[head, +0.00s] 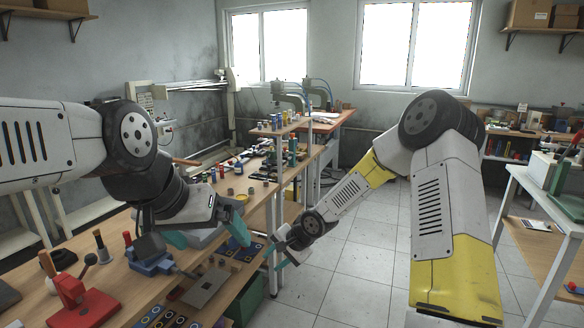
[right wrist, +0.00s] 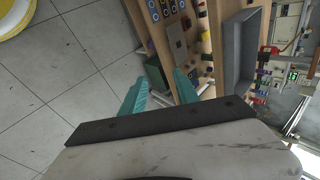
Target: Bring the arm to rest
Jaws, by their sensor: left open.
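In the head view my left arm comes in from the left, over the wooden workbench (head: 110,262). My left gripper (head: 208,230) points down close above the bench, its teal fingers apart. I see nothing held between them, though the bench items behind crowd that spot. My right arm bends down at the right, and my right gripper (head: 276,256) hangs beside the bench's right edge. In the right wrist view its two teal fingers (right wrist: 158,92) are spread, with nothing between them but floor and the bench's side.
A red hand press (head: 80,298) and a blue vise (head: 150,258) stand on the near bench. Several small parts and cylinders (head: 265,172) sit farther along it. A green bin (head: 245,300) is below. A white-framed table (head: 545,200) stands at right. The tiled floor (head: 350,262) between is clear.

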